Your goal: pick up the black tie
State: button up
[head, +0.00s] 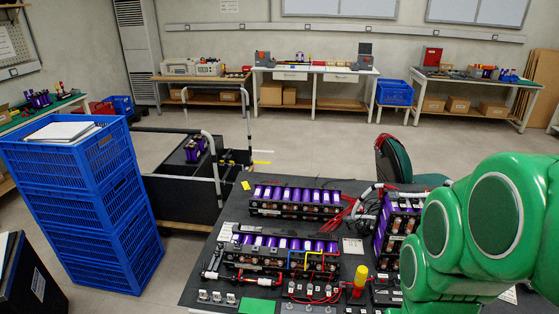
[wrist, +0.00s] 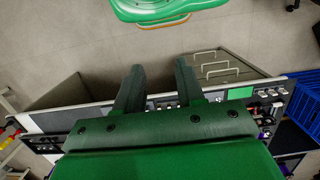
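I cannot make out a black tie for certain in either view; small dark parts on the dark work table (head: 205,262) blend together in the head view. My gripper (wrist: 158,80) shows in the wrist view with its two dark fingers apart and nothing visible between them. It is above or in front of a long bench edge with small parts along it. In the head view my green arm covers the right side of the table, and my gripper is not seen there.
Battery modules with purple cells (head: 295,200), a yellow-and-red tool (head: 359,282) and a green card (head: 257,306) crowd the table. Stacked blue crates (head: 110,215) stand at left. A green chair (head: 395,160) stands behind the table. Open floor lies beyond.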

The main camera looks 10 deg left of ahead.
jog(key=shift+w, duration=0.15)
jog(key=w+a+r+n, duration=0.1)
jog(key=w+a+n, duration=0.15)
jog(key=w, duration=0.65)
jog(key=w+a+r+n, duration=0.1)
jog(key=w+a+n, duration=0.15)
jog(key=w, duration=0.65)
jog(key=w+a+f+n+t, duration=0.1)
jog(key=w+a+f+n, duration=0.1)
jog(key=w+a, duration=0.45)
jog(key=w+a+f+n, duration=0.1)
jog(key=w+a+f, duration=0.15)
jog(key=w, duration=0.65)
jog(key=n+y, duration=0.2)
jog(key=n, duration=0.8)
send_near(220, 243)
jog(key=f, duration=0.1)
jog(key=shift+t, duration=0.4)
jog(key=shift+s+a+f, duration=0.1)
jog(key=shift+a+f, duration=0.15)
jog(key=shift+f, duration=1.05)
jog(key=shift+s+a+f, duration=0.1)
jog(key=shift+a+f, duration=0.2)
jog(key=shift+f, duration=0.95)
jog(key=shift+a+f, duration=0.25)
jog(key=shift+f, duration=1.05)
grip_shut()
